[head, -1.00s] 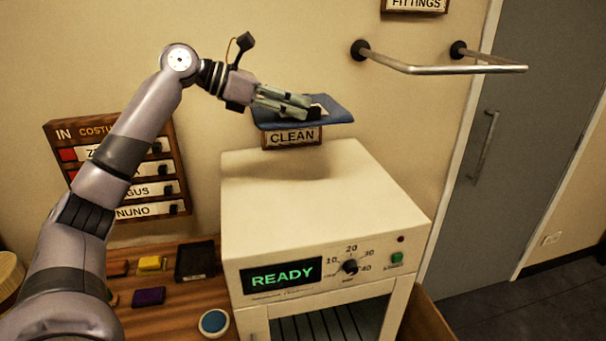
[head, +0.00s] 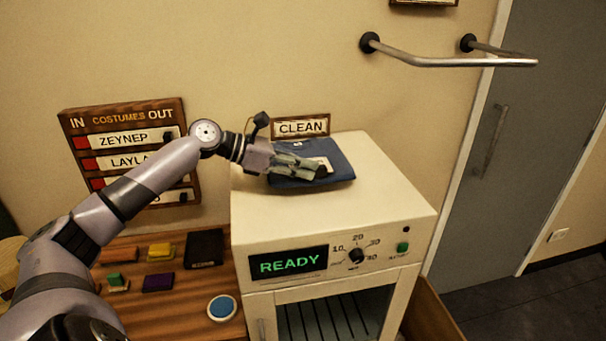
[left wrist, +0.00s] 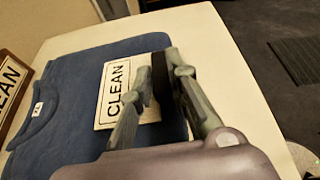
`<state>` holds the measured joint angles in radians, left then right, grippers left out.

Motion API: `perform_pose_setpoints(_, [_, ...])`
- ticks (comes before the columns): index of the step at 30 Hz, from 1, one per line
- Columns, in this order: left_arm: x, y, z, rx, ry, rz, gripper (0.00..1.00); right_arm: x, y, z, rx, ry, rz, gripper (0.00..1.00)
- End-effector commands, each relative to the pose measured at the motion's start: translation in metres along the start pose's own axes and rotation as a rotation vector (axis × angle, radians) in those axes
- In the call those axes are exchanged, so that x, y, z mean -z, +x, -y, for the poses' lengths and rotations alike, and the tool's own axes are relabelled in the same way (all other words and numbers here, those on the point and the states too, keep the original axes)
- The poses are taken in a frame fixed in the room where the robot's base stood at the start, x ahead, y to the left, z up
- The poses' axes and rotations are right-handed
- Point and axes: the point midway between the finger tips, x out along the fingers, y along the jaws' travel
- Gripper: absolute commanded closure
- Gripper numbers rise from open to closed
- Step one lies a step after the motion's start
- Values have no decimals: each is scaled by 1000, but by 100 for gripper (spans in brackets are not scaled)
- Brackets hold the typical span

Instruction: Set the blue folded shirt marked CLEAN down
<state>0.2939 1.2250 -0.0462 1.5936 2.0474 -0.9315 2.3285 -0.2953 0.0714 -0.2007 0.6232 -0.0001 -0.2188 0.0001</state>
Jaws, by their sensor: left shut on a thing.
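The blue folded shirt (head: 338,158) is flat over the back left part of the white cabinet's top (head: 375,195). It looks to be at the surface; I cannot tell whether a small gap is left under it. In the left wrist view the shirt (left wrist: 60,105) shows its collar tag and a pale label reading CLEAN (left wrist: 113,95). My left gripper (head: 320,172) reaches in from the left, low over the shirt. In the left wrist view its fingers (left wrist: 160,72) are shut on a dark strip beside the label. My right gripper is not in view.
A wooden CLEAN sign (head: 300,127) is behind the shirt. The cabinet front has a READY display (head: 288,262) and a dial (head: 356,256). A costume board (head: 130,150) hangs at the left. A metal rail (head: 450,61) juts from the wall. The cabinet top's front is clear.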

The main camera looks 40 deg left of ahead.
Motion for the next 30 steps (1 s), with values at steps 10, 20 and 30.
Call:
perform_pose_setpoints(10, [26,11,-2,0,-1,1,100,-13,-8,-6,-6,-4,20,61])
perform_pose_setpoints(20, [26,11,-1,1,-1,0,65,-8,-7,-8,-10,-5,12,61])
perform_pose_setpoints(30, [26,10,-1,1,-1,0,64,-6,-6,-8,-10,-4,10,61])
